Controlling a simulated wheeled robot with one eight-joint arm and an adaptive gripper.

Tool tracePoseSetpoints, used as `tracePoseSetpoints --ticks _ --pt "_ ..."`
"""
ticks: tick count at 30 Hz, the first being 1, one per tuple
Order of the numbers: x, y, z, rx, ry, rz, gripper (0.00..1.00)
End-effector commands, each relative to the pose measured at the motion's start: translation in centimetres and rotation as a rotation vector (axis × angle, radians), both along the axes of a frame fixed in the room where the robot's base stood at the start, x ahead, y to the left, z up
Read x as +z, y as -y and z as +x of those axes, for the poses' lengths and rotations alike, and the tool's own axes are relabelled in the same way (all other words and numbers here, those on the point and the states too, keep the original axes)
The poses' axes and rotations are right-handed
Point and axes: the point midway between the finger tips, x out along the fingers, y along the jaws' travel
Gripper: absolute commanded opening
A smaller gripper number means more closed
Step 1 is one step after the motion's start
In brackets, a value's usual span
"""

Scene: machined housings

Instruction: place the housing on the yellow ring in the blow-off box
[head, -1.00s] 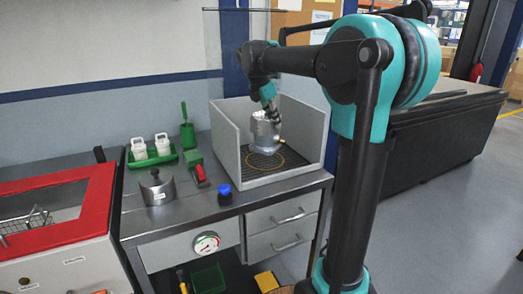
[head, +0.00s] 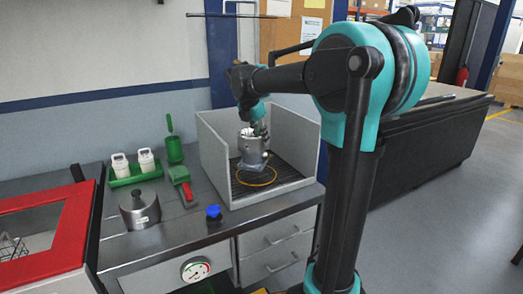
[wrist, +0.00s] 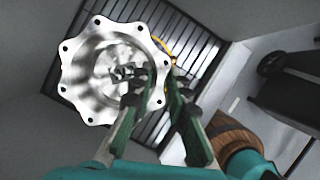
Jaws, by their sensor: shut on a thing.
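The housing (head: 252,158) is a grey metal part with a wide scalloped flange. It is inside the grey blow-off box (head: 215,165), over the far part of the yellow ring (head: 262,184) on the dark slatted floor. A gap below it cannot be judged. The wrist view looks into the housing's open, flanged end (wrist: 85,85); a yellow arc of the ring (wrist: 170,50) shows beside it. My gripper (head: 257,130) is shut on the housing's wall from above. In the wrist view my gripper (wrist: 152,80) has one finger inside the bore and one outside.
Box walls stand close around the housing. Left on the bench are a steel cylindrical part (head: 139,209), a blue-capped item (head: 213,213), a red-and-green brush (head: 183,185), a green tray (head: 135,175) with two white bottles and a green scoop (head: 174,145). A red-framed cabinet (head: 50,225) stands left.

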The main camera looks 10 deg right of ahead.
Motion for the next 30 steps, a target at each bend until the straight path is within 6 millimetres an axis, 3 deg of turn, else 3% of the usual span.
tracePoseSetpoints --ticks 12,24,25,30 --pt "-4.1 0.0 0.0 -0.001 0.001 -0.001 0.00" --pt "-4.4 0.0 0.0 -0.001 0.001 -0.001 0.00" --pt "-4.5 0.0 0.0 0.000 0.000 0.000 0.17" --pt "-4.5 0.0 0.0 -0.001 0.000 0.000 0.37"
